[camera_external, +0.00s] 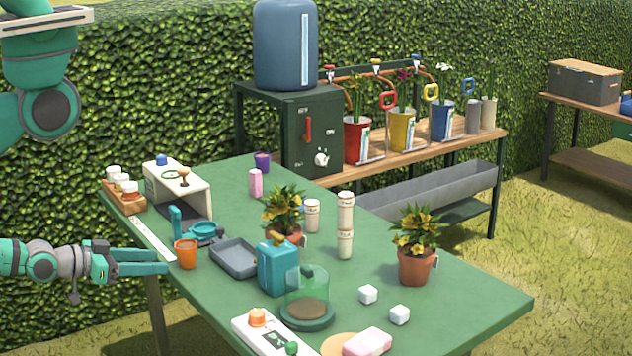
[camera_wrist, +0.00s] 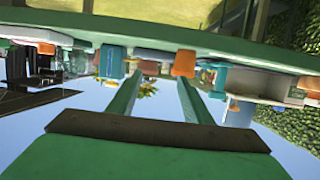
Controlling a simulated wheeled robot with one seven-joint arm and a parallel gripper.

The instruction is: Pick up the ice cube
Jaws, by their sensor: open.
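Two small white cubes that look like ice cubes lie near the front right of the green table (camera_external: 455,300). One ice cube (camera_external: 368,294) is a little behind and left of the other ice cube (camera_external: 399,315). My gripper (camera_external: 166,262) is at the table's left edge, beside a small orange pot (camera_external: 186,254), far from both cubes. Its fingers are apart with nothing between them; they also show in the wrist view (camera_wrist: 160,82). The wrist picture looks upside down, and I cannot make out the cubes in it.
Between my gripper and the cubes stand a grey tray (camera_external: 234,258), a teal container (camera_external: 277,268) and a glass dome (camera_external: 307,296). A potted plant (camera_external: 417,254) stands behind the cubes. A pinkish-white block (camera_external: 367,342) is in front. The table right of the cubes is clear.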

